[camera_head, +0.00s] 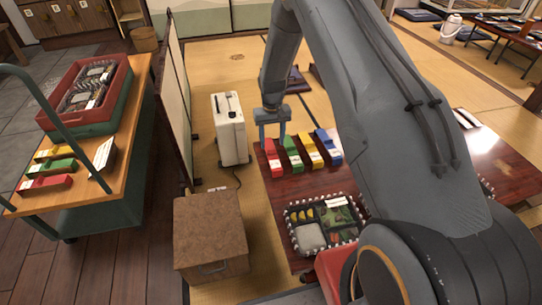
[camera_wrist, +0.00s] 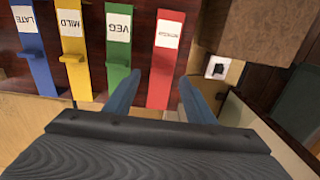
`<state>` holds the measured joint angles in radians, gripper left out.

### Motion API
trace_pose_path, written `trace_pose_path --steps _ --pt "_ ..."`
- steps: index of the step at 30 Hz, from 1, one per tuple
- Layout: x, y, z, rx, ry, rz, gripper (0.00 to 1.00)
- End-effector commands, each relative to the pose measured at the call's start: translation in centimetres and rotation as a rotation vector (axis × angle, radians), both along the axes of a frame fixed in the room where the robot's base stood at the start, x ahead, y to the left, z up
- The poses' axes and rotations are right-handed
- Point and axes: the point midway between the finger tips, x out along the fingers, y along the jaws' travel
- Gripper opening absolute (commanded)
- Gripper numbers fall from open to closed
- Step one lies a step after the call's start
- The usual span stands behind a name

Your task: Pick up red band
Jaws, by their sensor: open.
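The red band (camera_head: 273,158) lies on the dark red low table at the left end of a row of bands. In the wrist view the red band (camera_wrist: 165,55) carries a white label too small to read, and its near end lies between my fingers. My gripper (camera_head: 272,142) is open above that end. In the wrist view my gripper (camera_wrist: 160,82) has one finger on each side of the red band, the left one close to the green band. I cannot tell whether the fingers touch anything.
Green VEG (camera_wrist: 118,50), yellow MILD (camera_wrist: 75,50) and blue LATE (camera_wrist: 35,55) bands lie alongside. A bento box (camera_head: 292,232) sits nearer on the table (camera_head: 375,180). A cart (camera_head: 130,115) holds more bands, including a red one (camera_head: 45,184). A brown box (camera_head: 210,228) stands left of the table.

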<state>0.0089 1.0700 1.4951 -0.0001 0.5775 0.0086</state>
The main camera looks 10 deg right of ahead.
Motion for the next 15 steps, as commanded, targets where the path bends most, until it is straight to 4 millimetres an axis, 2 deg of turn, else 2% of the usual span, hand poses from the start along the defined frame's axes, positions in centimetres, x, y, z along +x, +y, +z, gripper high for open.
trace_pose_path --steps 8,15 --pt "-0.4 0.2 -2.4 0.0 0.001 0.001 0.5" --pt "-0.8 0.4 -5.7 0.0 0.0 0.0 0.5"
